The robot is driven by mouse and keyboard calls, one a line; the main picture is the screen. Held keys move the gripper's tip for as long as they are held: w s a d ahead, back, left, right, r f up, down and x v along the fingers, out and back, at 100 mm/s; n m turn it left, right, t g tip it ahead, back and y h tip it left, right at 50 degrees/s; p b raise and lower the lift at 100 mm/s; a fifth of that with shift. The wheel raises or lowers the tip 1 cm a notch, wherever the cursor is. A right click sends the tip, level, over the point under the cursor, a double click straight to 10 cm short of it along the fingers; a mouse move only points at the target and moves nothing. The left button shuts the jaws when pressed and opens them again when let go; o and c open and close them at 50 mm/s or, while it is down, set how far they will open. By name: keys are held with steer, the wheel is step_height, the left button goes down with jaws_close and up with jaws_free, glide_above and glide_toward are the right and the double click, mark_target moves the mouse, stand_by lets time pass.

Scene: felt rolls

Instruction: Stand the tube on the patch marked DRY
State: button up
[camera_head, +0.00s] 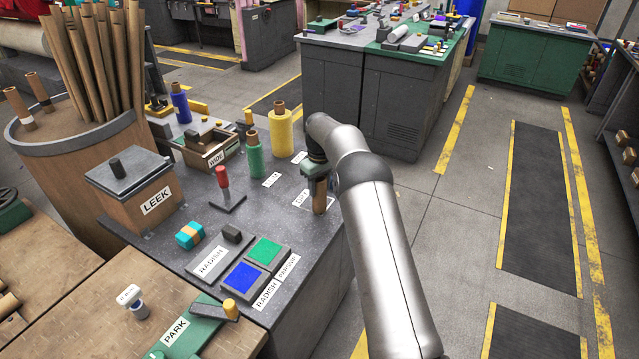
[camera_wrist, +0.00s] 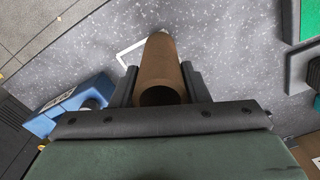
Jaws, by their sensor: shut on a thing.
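My gripper (camera_head: 319,188) is shut on a brown cardboard tube (camera_head: 320,202) near the right edge of the grey speckled worktop. The tube looks close to upright. In the wrist view the tube (camera_wrist: 160,68) sits between the two dark fingers, its open end toward the camera. A white-outlined patch (camera_wrist: 126,56) lies at the tube's far end; part of it is hidden. A small white label (camera_head: 301,198), too small to read surely, lies just left of the tube in the head view. I cannot tell whether the tube's lower end touches the worktop.
A green roll (camera_head: 254,160) and a yellow roll (camera_head: 281,132) stand behind and left. A blue object (camera_wrist: 68,108) shows in the wrist view.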

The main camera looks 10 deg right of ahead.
steer(key=shift+f+b, duration=0.3)
steer(key=shift+f, duration=0.2)
stand_by(0.5)
steer(key=o, duration=1.1)
steer(key=shift+r, duration=0.1)
step_height(320, 180, up, 17)
steer(key=shift+r, duration=0.15)
